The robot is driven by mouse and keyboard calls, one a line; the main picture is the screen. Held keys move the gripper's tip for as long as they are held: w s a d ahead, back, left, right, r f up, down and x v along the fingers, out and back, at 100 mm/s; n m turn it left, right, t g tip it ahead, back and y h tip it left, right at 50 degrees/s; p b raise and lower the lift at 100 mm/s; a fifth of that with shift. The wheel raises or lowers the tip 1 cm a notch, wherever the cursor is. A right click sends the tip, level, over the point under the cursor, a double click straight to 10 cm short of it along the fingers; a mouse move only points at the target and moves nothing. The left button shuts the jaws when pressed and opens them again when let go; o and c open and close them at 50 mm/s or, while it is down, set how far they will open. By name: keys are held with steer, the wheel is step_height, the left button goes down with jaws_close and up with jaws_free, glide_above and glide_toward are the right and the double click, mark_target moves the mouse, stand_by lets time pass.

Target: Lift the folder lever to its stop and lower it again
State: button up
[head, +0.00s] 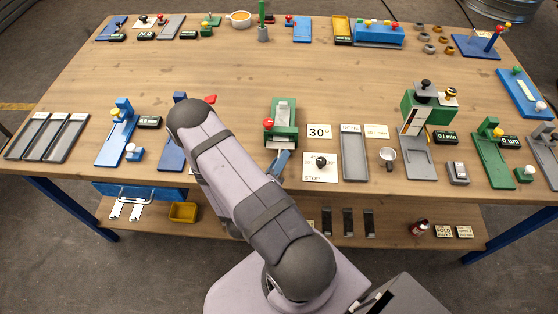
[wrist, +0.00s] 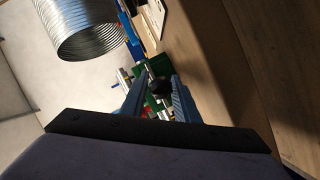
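A green bench device with a grey plate (head: 283,112) and a red knob (head: 268,124) stands at the middle of the table, beside a "30°" card. It looks like the folder, though no name on it is readable. My gripper (head: 280,163) is low at the table's front edge, just in front of this device. In the wrist view its two blue fingers (wrist: 158,84) are spread apart. Contact with a lever is not visible.
A white plate with a black knob (head: 321,161) lies just right of my gripper. My arm hides part of a blue device (head: 172,150). The table's middle is clear.

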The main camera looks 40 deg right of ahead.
mark_target(279, 151)
jaws_close()
steer(key=shift+r+y+p, duration=0.3)
steer(key=shift+r+p, duration=0.3)
steer(key=shift+p, duration=0.55)
step_height(279, 151, up, 2)
steer(key=y+p, duration=0.1)
steer(key=p, duration=0.1)
steer(key=g+p, duration=0.1)
steer(key=p, duration=0.2)
steer(key=shift+w+d+r+n+g+y, duration=0.1)
steer(key=shift+d+n+g+y, duration=0.05)
steer(key=shift+n+g+y, duration=0.2)
steer(key=y+p, duration=0.1)
steer(key=p, duration=0.1)
steer(key=r+g+p, duration=0.1)
steer(key=p, duration=0.1)
steer(key=shift+w+d+n+y, duration=0.15)
steer(key=shift+w+n+y, duration=0.1)
steer(key=shift+y, duration=0.1)
steer(key=shift+w+d+r+g+y+p, duration=0.15)
steer(key=shift+r+g+y+p, duration=0.1)
steer(key=shift+g+y+p, duration=0.5)
jaws_free()
steer(key=shift+f, duration=0.1)
